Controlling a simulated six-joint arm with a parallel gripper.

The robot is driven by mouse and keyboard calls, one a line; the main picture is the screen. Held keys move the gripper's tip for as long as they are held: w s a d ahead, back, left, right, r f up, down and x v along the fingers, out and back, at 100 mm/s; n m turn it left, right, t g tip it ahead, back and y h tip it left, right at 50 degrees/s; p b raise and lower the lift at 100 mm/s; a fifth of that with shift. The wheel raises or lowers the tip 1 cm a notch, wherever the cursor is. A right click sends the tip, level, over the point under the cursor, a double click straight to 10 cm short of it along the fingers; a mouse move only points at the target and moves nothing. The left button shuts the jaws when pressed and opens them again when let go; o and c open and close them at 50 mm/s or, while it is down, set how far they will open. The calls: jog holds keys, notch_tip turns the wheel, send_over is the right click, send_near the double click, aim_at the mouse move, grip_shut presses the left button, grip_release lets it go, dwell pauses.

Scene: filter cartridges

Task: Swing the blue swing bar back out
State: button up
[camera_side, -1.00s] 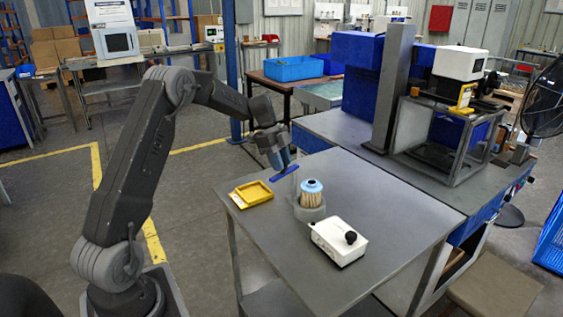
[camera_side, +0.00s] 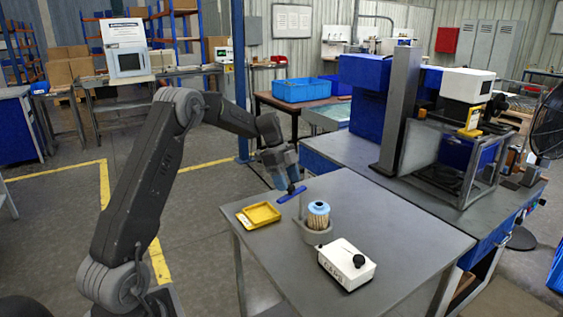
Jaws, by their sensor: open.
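The blue swing bar (camera_side: 291,193) is a short flat bar. It points out to the left and behind the filter cartridge, clear of its top. The cartridge (camera_side: 318,217) has a light blue cap and a pleated tan body. It stands upright in a grey round holder (camera_side: 316,236) on the grey table. My gripper (camera_side: 288,183) points down at the bar from above and behind. Its fingertips are close to the bar's middle. I cannot tell whether they touch it. The fingers are open, though the gap between them is hard to see from here.
A yellow tray (camera_side: 244,219) lies to the left of the holder. A white box (camera_side: 346,265) with a black knob stands in front, to the right. The grey table (camera_side: 408,238) is bare on its right side. A machine bench with a framed enclosure stands behind right.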

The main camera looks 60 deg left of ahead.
jog(key=v, duration=1.3)
jog(key=shift+d, duration=0.1)
jog(key=s+d+r+n+y, duration=0.1)
jog(key=s+d+r+n, duration=0.15)
jog(key=d, duration=0.45)
jog(key=s+d+r+n+t+y, duration=0.1)
jog(key=s+d+n, duration=0.15)
jog(key=d, duration=0.35)
jog(key=s+d+r+n+y, duration=0.1)
jog(key=s+d+r+n, duration=0.1)
jog(key=s+d, duration=0.35)
jog(key=s+d+f+n+t, duration=0.1)
jog(key=s+d+f+n, duration=0.2)
jog(key=s+d, duration=0.2)
jog(key=s+d+f+n+t+y, duration=0.1)
jog(key=s+d+f+n, duration=0.2)
jog(key=s+d, duration=0.3)
jog(key=s, duration=0.3)
jog(key=shift+s+d+f+n+t, duration=0.2)
jog(key=shift+s+d+n+t, duration=0.1)
jog(key=shift+t, duration=0.1)
